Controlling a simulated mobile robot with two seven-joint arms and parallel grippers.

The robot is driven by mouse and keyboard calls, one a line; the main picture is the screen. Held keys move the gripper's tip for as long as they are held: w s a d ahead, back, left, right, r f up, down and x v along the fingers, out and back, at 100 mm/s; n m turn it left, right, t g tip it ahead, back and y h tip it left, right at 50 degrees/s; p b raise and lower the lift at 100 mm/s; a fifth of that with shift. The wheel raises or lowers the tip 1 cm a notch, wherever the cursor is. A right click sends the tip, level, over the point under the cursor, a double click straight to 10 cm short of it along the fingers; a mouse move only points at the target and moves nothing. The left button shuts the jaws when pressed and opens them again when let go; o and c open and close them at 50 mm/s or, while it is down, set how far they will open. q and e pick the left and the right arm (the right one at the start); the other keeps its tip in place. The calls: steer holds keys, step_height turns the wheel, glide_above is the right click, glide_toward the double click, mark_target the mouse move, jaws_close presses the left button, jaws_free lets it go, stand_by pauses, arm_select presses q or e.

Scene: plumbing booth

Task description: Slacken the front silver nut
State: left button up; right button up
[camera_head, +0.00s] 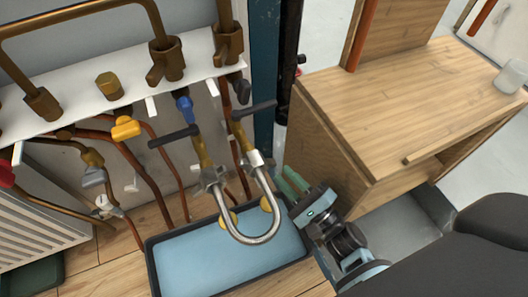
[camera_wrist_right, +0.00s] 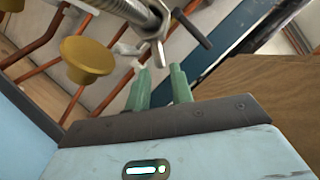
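A U-shaped silver pipe (camera_head: 250,237) hangs below two valves. One silver nut (camera_head: 212,180) is at its left end and another silver nut (camera_head: 253,159) at its right end. I cannot tell for sure which is the front one. My right gripper (camera_head: 286,181) is right of the pipe, its green fingers pointing up and left toward the right end. In the right wrist view my right gripper (camera_wrist_right: 158,88) has its fingers apart with nothing between them. A silver nut with wings (camera_wrist_right: 153,42) shows just beyond the fingertips, apart from them. My left gripper is not in view.
A blue tray (camera_head: 215,262) lies under the pipe. Dark valve levers (camera_head: 174,137) stick out above. A wooden cabinet (camera_head: 385,110) stands close on the right.

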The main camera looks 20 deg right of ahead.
mark_target(268, 159)
steer(key=shift+p+x, duration=0.35)
steer(key=shift+x, duration=3.55)
steer(key=shift+c, duration=0.2)
jaws_close()
